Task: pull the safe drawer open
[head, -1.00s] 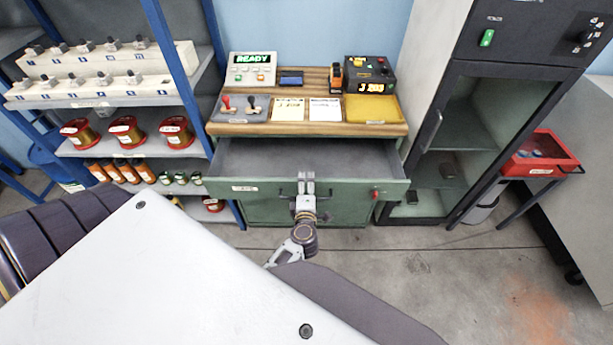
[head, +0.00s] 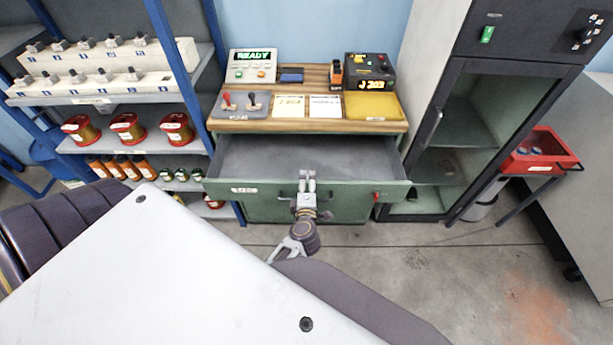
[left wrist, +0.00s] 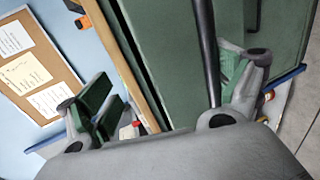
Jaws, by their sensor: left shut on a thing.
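The green drawer (head: 240,189) stands well open under the wooden bench top, and its grey inside looks empty. A small label, too blurred to read, is on the left of its front. My left gripper (head: 307,176) is at the middle of the drawer front, shut on the dark handle (head: 285,193). In the left wrist view the handle (left wrist: 205,45) runs as a dark bar between the fingers of my left gripper (left wrist: 165,98), close to the right one. The gripper partly hides the handle in the head view. My right gripper is not in view.
The bench top (head: 225,126) holds a READY panel (head: 252,66), a stamp tray, papers and a yellow tray (head: 373,106). A shelf rack (head: 90,100) stands left. A glass-door cabinet (head: 460,140) and red bin (head: 540,150) stand right. The floor before the drawer is clear.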

